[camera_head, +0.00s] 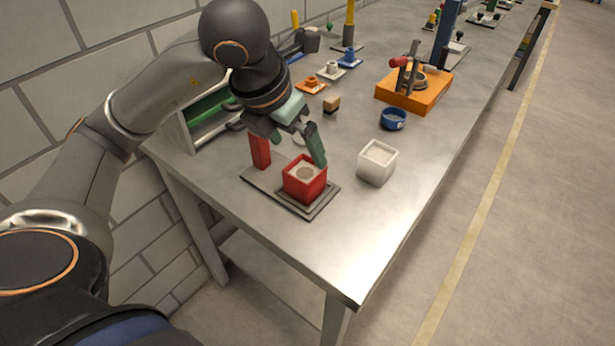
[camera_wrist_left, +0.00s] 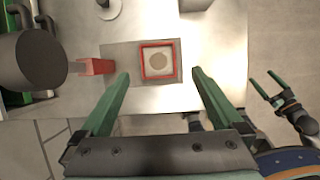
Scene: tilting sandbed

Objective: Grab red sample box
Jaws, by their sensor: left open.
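The red sample box (camera_head: 300,188) is an open-topped square box with a pale round patch inside. It stands on a dark flat plate (camera_head: 318,208) near the table's near end. The left wrist view shows its red rim (camera_wrist_left: 143,62) from above. My left gripper (camera_head: 288,148) is open and empty, pointing down above the box. In the left wrist view its green fingers (camera_wrist_left: 161,78) are wide apart, with the box beyond and between them, not touching. My right gripper (camera_wrist_left: 261,77) shows at the right of the left wrist view, open and empty, away from the box.
A white open box (camera_head: 375,172) is to the right. A blue ring-shaped dish (camera_head: 393,120) and an orange base (camera_head: 415,95) with a clamp are farther back. The table's front right corner is clear.

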